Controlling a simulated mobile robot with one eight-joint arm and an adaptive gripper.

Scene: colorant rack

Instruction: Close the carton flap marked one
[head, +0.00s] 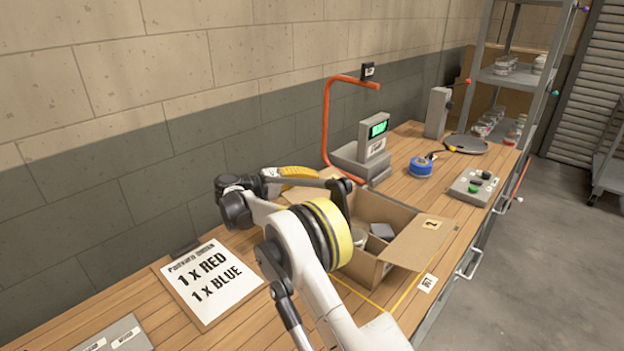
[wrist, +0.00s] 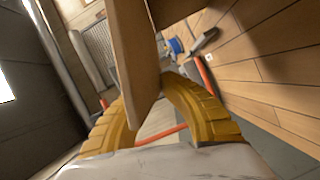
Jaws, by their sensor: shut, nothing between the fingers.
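The open brown carton (head: 368,268) stands on the bench, partly hidden behind my arm. Its right flap (head: 425,243) is folded outward and carries a mark that looks like a 2. Another flap (head: 316,191) shows at the carton's left back side, beside my gripper. No flap marked one can be read. My gripper (head: 298,171) has yellow fingers, is shut and holds nothing. In the wrist view, a brown cardboard panel (wrist: 136,55) stands close in front of the yellow fingers (wrist: 150,105) and partly hides them; I cannot tell whether they touch.
A grey item (head: 382,231) lies in the carton. An orange bent pipe (head: 326,125) and a scale with a green display (head: 375,140) stand behind it. Blue tape (head: 420,167) and a button box (head: 474,188) sit to the right. An order sheet (head: 210,282) lies front left.

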